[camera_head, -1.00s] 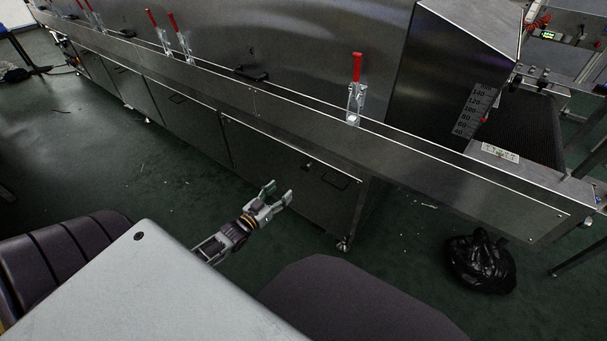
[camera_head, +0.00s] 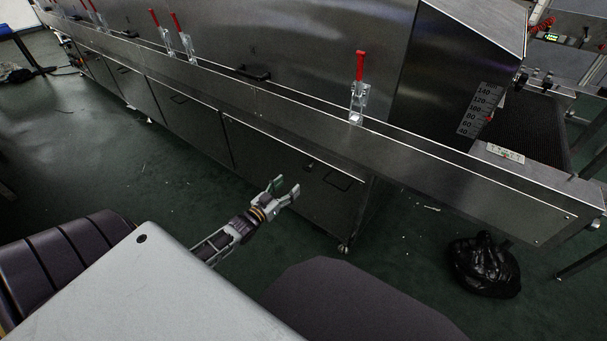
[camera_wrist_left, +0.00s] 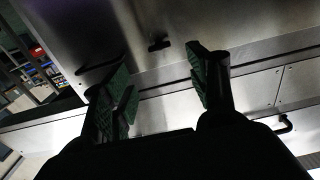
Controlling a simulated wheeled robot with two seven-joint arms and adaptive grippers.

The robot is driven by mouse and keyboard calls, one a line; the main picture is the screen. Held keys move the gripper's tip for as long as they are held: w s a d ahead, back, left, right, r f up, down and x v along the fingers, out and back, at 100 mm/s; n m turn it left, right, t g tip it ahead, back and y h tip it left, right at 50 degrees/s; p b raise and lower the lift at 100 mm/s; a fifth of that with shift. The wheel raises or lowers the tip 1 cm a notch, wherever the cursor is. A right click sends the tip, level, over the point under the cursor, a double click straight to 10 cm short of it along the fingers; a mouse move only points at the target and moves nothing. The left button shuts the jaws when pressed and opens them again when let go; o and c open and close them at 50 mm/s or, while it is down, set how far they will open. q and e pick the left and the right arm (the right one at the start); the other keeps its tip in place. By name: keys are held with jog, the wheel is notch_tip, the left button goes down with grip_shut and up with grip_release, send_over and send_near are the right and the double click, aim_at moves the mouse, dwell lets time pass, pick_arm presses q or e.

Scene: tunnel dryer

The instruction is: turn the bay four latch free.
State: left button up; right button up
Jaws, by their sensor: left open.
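A small dark latch (camera_head: 309,163) sits near the top of the right-hand lower cabinet door (camera_head: 270,155), left of that door's handle (camera_head: 337,181). I cannot read a bay number on it. In the left wrist view, which looks turned over, a dark T-shaped latch (camera_wrist_left: 158,44) shows beyond the fingers, with a dark bar handle (camera_wrist_left: 100,69) to its left. My left gripper (camera_head: 286,187) is open and empty, in front of the door and a little left of and below the latch. Its green-padded fingers (camera_wrist_left: 163,82) stand apart from the latch. My right gripper is not in view.
Red-handled clamps, one of them at the right (camera_head: 358,88), stand above the long steel ledge (camera_head: 440,160). A black bag (camera_head: 485,265) lies on the floor at the right. A light grey top (camera_head: 150,290) and dark rounded shapes fill the near foreground.

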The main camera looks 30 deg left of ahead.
aim_at(306, 170)
pick_arm(q)
jog(key=shift+w+d+b, duration=0.2)
jog(key=shift+w+b, duration=0.65)
jog(key=shift+w, duration=1.35)
jog(key=shift+w+d+b, duration=0.2)
jog(key=shift+w+b, duration=0.65)
jog(key=shift+w, duration=1.35)
jog(key=shift+w+b, duration=0.3)
jog(key=shift+w, duration=0.55)
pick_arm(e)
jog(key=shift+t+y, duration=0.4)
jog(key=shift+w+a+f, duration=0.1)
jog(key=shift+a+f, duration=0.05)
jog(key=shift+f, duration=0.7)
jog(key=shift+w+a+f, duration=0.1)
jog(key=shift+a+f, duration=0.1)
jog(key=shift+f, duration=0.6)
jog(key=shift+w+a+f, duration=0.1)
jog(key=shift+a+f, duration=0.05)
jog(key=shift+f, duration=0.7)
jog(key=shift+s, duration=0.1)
pick_arm(q)
jog(key=c, duration=1)
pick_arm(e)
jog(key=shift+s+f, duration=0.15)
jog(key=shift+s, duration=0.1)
